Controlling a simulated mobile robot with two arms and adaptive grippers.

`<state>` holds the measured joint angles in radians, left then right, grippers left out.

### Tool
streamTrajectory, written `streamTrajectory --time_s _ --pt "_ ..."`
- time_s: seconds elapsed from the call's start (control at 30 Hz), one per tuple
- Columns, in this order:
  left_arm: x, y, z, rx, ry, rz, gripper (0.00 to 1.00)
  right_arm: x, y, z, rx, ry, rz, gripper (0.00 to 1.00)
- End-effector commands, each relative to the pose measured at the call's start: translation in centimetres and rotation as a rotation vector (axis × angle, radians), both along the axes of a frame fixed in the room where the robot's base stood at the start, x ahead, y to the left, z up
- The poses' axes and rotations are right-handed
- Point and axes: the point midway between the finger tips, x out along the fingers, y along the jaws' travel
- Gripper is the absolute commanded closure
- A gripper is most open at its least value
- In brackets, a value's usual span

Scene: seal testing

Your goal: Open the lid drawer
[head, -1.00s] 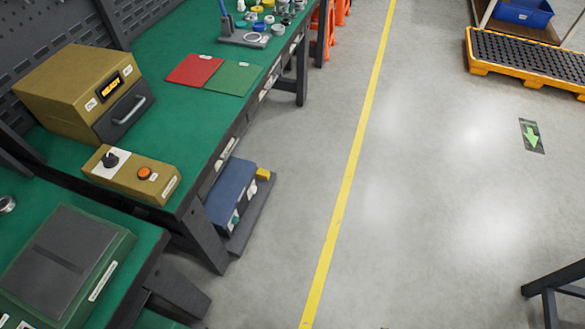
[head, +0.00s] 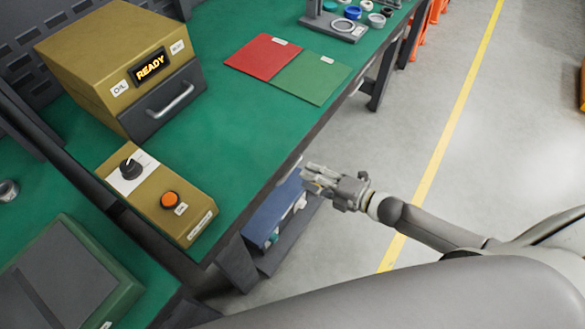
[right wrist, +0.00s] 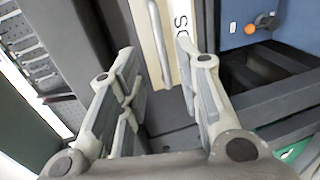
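The drawer front (right wrist: 177,12) is a pale panel under the bench, in the right wrist view. It bears a label ending in "DS" and a slim metal handle (right wrist: 159,45). My right gripper (head: 312,179) is beside the bench's front edge in the head view. In the right wrist view its two fingers (right wrist: 158,70) are spread apart, with the handle showing between and beyond them. I cannot tell whether they touch it. The drawer looks shut, but my gripper mostly hides it in the head view. My left gripper is not in view.
The green bench (head: 235,120) carries a yellow tester (head: 110,50) reading "READY", a control box (head: 150,185), a red mat (head: 262,56) and a green mat (head: 308,78). The floor (head: 440,190) to the right is open.

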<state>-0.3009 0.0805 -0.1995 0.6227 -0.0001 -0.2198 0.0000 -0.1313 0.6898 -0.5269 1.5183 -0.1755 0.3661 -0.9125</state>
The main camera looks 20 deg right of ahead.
Motion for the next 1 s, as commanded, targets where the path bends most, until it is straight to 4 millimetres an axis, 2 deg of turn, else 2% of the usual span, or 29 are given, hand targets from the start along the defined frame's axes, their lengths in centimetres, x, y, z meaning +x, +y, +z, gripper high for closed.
streamTrajectory --time_s 0.03,0.13,0.33,0.53,0.77,0.83,1.0 --pt "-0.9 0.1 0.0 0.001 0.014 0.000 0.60 1.0 0.6 0.0 0.002 -0.004 -0.001 0.68" --pt "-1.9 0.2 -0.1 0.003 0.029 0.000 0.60 2.4 1.7 -0.4 0.002 -0.003 -0.002 0.68" --pt "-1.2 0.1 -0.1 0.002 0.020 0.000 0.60 4.5 3.3 -1.1 0.001 -0.001 -0.003 0.68" --pt "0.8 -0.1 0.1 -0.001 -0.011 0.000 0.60 5.4 4.1 -1.4 0.000 0.000 -0.002 0.68" --pt "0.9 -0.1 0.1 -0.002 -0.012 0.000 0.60 5.4 4.1 -1.4 0.000 0.001 -0.002 0.68" --pt "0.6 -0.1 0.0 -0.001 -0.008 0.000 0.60 5.4 4.1 -1.4 0.000 0.001 -0.002 0.73" --pt "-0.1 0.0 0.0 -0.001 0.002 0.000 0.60 5.4 4.1 -1.4 0.000 0.001 -0.002 0.95"
